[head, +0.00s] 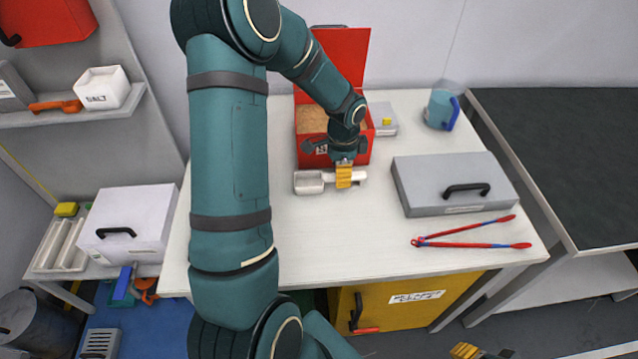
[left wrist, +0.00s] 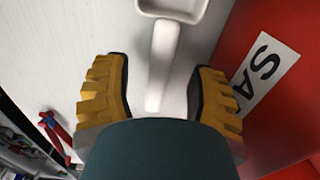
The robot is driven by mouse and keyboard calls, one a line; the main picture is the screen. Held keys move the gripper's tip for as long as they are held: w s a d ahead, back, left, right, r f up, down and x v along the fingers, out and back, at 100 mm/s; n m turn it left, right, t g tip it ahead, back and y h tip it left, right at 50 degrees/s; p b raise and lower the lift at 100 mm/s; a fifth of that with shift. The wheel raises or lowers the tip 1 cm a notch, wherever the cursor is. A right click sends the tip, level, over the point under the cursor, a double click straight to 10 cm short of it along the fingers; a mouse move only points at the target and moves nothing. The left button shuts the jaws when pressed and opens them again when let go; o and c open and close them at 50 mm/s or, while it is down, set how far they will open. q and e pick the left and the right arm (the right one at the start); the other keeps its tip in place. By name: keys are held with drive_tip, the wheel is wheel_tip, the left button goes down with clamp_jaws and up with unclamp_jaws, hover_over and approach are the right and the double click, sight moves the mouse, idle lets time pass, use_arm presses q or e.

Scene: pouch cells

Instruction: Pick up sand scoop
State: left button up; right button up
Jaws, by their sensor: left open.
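The white sand scoop (head: 309,182) lies on the white table in front of the red sand box (head: 361,155). My left gripper (head: 344,175) is over its handle end, with the yellow fingers pointing down. In the left wrist view, the scoop handle (left wrist: 162,62) runs between the two spread fingers of my left gripper (left wrist: 161,92), with a gap on each side. The scoop's bowl is cut off by the top edge there. My right gripper (head: 470,352) shows only as yellow fingertips at the bottom edge of the head view.
The sand box's red lid stands open behind my left arm. To the right are a grey case (head: 420,182), red-and-blue tongs (head: 470,239) and a teal mug-like container (head: 438,109). A white box (head: 128,213) stands on the left. The table's front middle is clear.

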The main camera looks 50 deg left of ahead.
use_arm(q)
wheel_tip(320, 180, down, 2)
drive_tip(key=shift+f, duration=0.1)
clamp_jaws()
drive_tip(key=shift+r, duration=0.2)
